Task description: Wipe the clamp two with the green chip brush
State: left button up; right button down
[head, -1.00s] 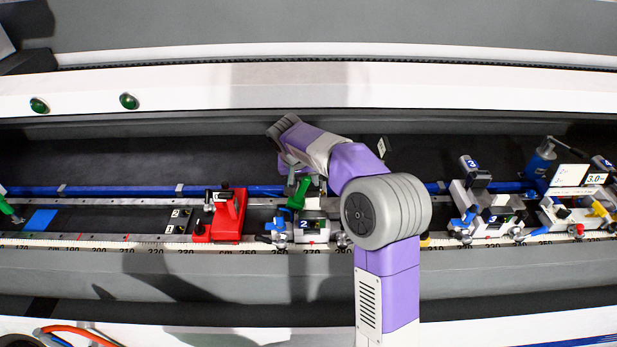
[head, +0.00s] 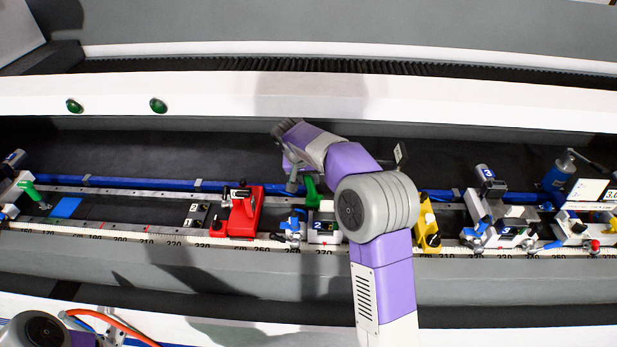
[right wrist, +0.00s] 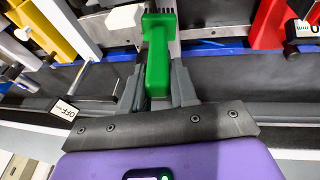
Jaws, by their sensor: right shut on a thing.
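The green chip brush (head: 312,190) is held in my right gripper (head: 296,180) in the head view. In the right wrist view its green handle (right wrist: 158,70) stands between the two grey fingers of my right gripper (right wrist: 158,88), which are shut on it. Its head points to the top of that view. Clamp two (head: 323,228), a pale block with a dark label "2", sits on the rail just in front of the brush. My forearm hides part of its right side. I cannot tell whether the brush touches it. My left gripper is not in view.
A red block (head: 245,212) stands left of clamp two and a yellow block (head: 427,225) right of it. Clamp three (head: 495,228) is further right. A blue pad (head: 66,207) lies at the left. A white ledge (head: 350,98) runs behind the bed.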

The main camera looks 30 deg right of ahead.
jog(key=shift+s+d+b, duration=0.35)
jog(key=shift+s+d, duration=0.2)
jog(key=shift+d, duration=0.25)
jog(key=s+d, duration=0.2)
jog(key=d, duration=0.2)
jog(key=shift+w+a+r+p, duration=0.25)
jog(key=shift+w+a, duration=0.3)
jog(key=shift+a, duration=0.45)
jog(key=shift+w+a+r+p, duration=0.1)
jog(key=shift+w+a+p, duration=0.4)
jog(key=shift+a, duration=0.5)
jog(key=shift+w+a+r+p, duration=0.2)
jog(key=shift+w+a, duration=0.4)
jog(key=shift+a, duration=0.4)
